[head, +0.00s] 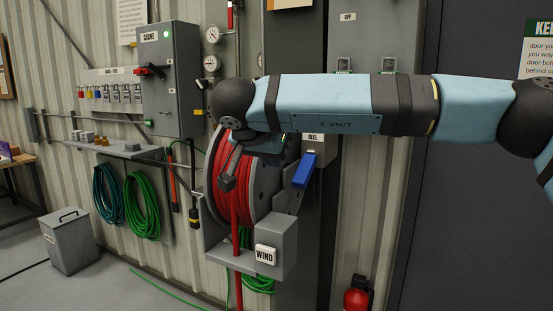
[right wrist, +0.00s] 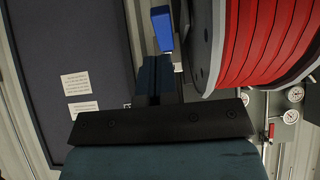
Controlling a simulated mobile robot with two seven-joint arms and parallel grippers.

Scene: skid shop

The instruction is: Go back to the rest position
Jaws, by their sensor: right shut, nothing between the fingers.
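My right arm crosses the head view from the right, in front of the wall and the upper part of the hose reel. The fingers are beside the reel with red hose (head: 254,190), which fills the upper right of that view (right wrist: 268,45). A blue lever (head: 304,171) lies beyond the fingertips in the wrist view (right wrist: 162,30); a gap to it cannot be judged. My left gripper is out of view.
A grey box marked WIND (head: 265,254) is at the reel's foot. A crane control box (head: 172,80) and gauges (head: 212,64) are on the wall at left. A dark door (head: 480,220) is at right, a red extinguisher (head: 356,298) below. A grey bin (head: 70,240) stands on the floor.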

